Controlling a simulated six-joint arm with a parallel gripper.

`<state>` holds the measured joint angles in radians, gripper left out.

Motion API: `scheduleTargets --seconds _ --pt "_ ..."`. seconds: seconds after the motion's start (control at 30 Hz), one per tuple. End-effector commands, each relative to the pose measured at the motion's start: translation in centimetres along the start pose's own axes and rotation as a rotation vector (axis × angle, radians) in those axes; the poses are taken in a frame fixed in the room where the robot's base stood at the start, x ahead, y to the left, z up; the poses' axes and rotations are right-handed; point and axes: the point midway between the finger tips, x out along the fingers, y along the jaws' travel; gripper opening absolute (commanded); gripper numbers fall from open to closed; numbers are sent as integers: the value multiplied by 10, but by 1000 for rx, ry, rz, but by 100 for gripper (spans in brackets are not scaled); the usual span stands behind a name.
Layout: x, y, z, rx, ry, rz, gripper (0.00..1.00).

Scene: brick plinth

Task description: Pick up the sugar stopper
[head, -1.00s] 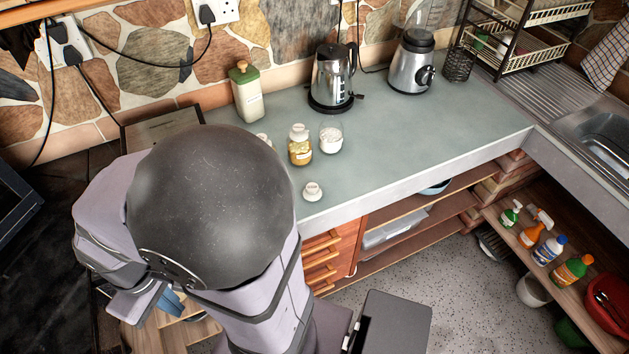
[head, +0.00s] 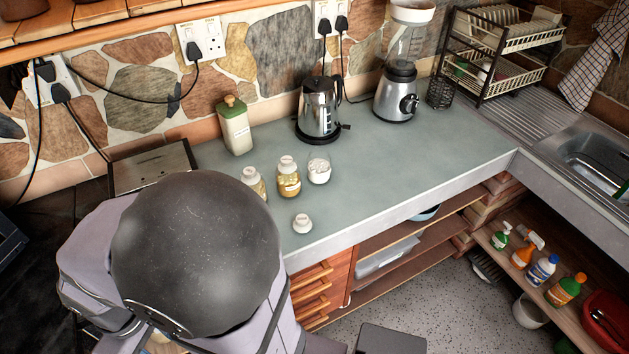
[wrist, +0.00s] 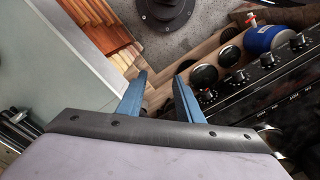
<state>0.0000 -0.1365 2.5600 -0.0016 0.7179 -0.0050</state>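A small white stopper (head: 302,223) with faint lettering lies alone on the grey-green worktop (head: 400,160), near its front edge. Behind it stands an open glass jar (head: 319,170) with white contents. My gripper (wrist: 160,78) shows in the wrist view with its two blue fingers apart and nothing between them. It is over the stove side, away from the stopper. The stopper is not visible in the wrist view. In the head view my arm hides the gripper.
Two stoppered jars, one yellowish (head: 288,182) and one partly behind my arm (head: 254,182), stand near the open jar. A green-lidded canister (head: 236,128), kettle (head: 319,112) and blender (head: 396,92) stand farther back. The wrist view shows stove knobs (wrist: 268,60) and a blue object (wrist: 265,38).

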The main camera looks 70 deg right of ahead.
Motion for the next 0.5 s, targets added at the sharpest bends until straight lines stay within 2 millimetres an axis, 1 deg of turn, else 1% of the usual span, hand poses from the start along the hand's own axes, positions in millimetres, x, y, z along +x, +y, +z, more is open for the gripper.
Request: scheduleTargets --seconds 0.03,0.07,0.1,0.37,0.5 --pt "0 0 0 0 0 0 45" --pt "0 0 0 0 0 0 53" --pt "0 0 0 0 0 0 54" --pt "0 0 0 2 0 0 54" --pt "4 9 0 39 0 0 54"
